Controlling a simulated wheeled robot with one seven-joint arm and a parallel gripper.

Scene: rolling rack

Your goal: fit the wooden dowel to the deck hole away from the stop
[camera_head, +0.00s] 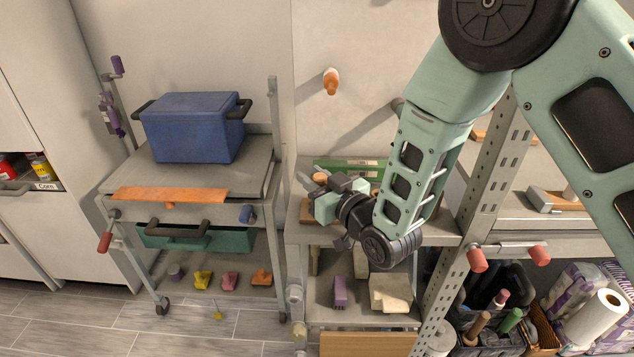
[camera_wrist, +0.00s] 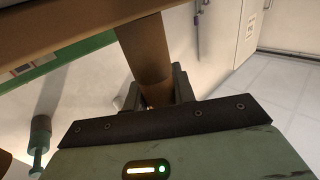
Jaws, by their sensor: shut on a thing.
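My gripper (camera_head: 318,190) is above the middle shelf unit, right of the rolling rack. In the wrist view, my gripper (camera_wrist: 156,95) is shut on a brown cylinder, the wooden dowel (camera_wrist: 146,48). In the head view, a small brown end of the dowel (camera_head: 320,177) shows at the fingers. The rolling rack's grey deck (camera_head: 132,178) stands at left, apart from the gripper. I cannot make out a deck hole. An orange strip (camera_head: 180,194) lies along the deck's front edge; I cannot tell whether it is the stop.
A blue box (camera_head: 192,127) with black handles stands on the deck. A thin post (camera_head: 275,125) rises at the rack's right side. A green bin (camera_head: 225,239) hangs below. A perforated upright (camera_head: 465,205) stands right of my forearm.

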